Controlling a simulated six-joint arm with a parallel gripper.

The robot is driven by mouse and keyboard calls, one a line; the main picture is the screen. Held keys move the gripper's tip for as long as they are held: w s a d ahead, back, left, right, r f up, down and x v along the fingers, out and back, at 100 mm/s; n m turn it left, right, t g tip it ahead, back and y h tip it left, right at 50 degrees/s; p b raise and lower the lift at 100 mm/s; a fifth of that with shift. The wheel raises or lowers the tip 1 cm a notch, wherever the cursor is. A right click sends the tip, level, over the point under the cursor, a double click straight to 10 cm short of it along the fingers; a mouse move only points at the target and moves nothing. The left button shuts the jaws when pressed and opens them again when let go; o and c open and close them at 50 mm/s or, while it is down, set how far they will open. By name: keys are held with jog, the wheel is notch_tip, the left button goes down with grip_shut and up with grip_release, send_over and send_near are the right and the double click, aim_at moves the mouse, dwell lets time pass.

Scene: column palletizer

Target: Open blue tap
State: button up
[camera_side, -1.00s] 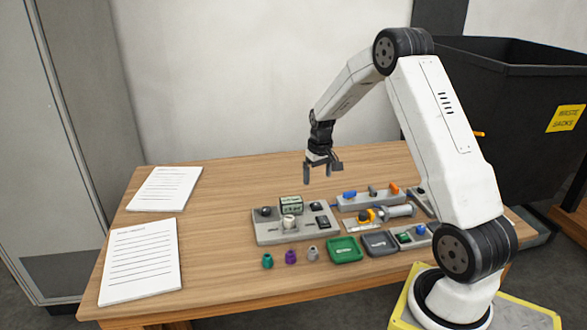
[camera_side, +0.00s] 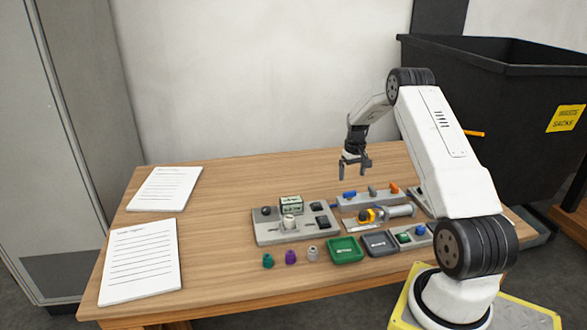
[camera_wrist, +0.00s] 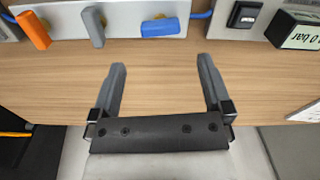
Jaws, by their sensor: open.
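The blue tap (camera_side: 350,194) is a short blue lever on a grey panel (camera_side: 362,204), at the left end of a row with a grey lever (camera_side: 373,190) and an orange lever (camera_side: 394,188). In the wrist view the blue tap (camera_wrist: 160,30) lies crosswise, while the grey lever (camera_wrist: 94,27) and orange lever (camera_wrist: 34,30) stand more lengthwise. My gripper (camera_side: 356,171) points down, above the table and apart from the blue tap. In the wrist view its fingers (camera_wrist: 162,68) are spread and empty, with the blue tap beyond their tips.
A grey panel with a gauge box (camera_side: 291,205) and black switches stands left of the taps. Coloured knobs, a green tray (camera_side: 345,250) and a dark tray (camera_side: 380,244) lie in front. Papers (camera_side: 140,262) lie at left. A black bin (camera_side: 500,110) stands behind at right.

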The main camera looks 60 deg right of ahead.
aim_at(350, 192)
jog(key=shift+f, duration=3.5)
jog(key=shift+c, duration=0.2)
jog(key=c, duration=1.1)
jog(key=shift+m, duration=0.9)
jog(key=o, duration=1.1)
jog(key=shift+o, duration=0.2)
jog(key=shift+r, duration=0.2)
